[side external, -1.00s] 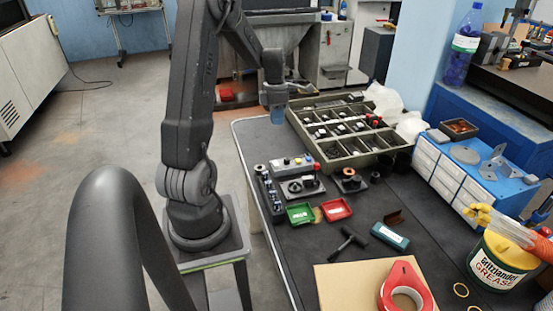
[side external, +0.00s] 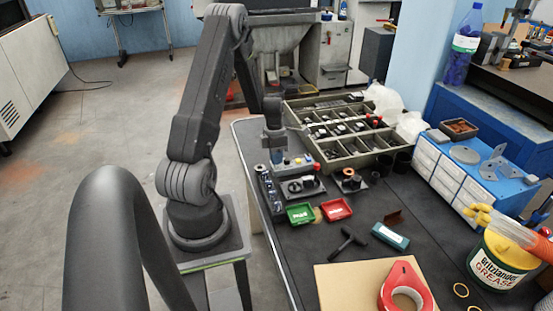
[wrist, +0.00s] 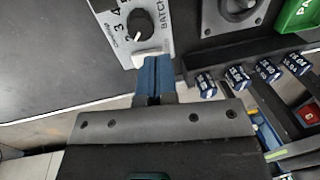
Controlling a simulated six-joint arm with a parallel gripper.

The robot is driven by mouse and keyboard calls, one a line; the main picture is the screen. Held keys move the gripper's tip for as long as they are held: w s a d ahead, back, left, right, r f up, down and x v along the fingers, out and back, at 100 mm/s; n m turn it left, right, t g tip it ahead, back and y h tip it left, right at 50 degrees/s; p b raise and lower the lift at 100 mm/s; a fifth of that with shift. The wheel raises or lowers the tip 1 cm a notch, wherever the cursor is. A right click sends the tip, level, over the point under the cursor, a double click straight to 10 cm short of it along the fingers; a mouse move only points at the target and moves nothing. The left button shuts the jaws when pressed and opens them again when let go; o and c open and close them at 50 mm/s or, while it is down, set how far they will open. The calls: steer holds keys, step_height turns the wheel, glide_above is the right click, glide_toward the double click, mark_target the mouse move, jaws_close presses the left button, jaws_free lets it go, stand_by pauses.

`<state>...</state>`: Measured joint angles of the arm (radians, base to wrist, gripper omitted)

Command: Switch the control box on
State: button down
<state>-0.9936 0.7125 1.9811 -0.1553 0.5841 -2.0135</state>
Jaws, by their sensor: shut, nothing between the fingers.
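The control box is a small grey box with a red button at its right end in the side view (side external: 300,165). In the wrist view its grey top (wrist: 153,12) shows a black dial (wrist: 140,26) with numbers and the letters "BATCH". A pale switch (wrist: 152,57) sits at the near end of the box, partly behind my fingertips. My gripper (wrist: 155,72) has its blue fingers shut and empty, right at this switch. I cannot tell whether they touch it, or its position. In the side view my gripper (side external: 274,147) points down over the box's left end.
Behind the box stands a compartment tray (side external: 345,155). In front are a green tray (side external: 300,214), a red tray (side external: 336,209) and black blocks with round fittings. A row of blue-labelled parts (wrist: 237,77) lies close to my fingers. The floor beyond the bench edge is open.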

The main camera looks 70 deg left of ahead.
steer(key=shift+f, duration=0.25)
steer(key=shift+d+f+y, duration=0.3)
steer(key=shift+f+y, duration=0.2)
steer(key=shift+y, duration=0.7)
steer(key=shift+d+f, duration=0.2)
steer(key=shift+d, duration=0.15)
steer(key=shift+a, duration=0.1)
steer(key=shift+a+r, duration=0.3)
steer(key=shift+a, duration=0.6)
steer(key=d+r, duration=0.3)
steer(key=r, duration=1.1)
steer(key=shift+d+r, duration=0.15)
steer(key=shift+d, duration=0.15)
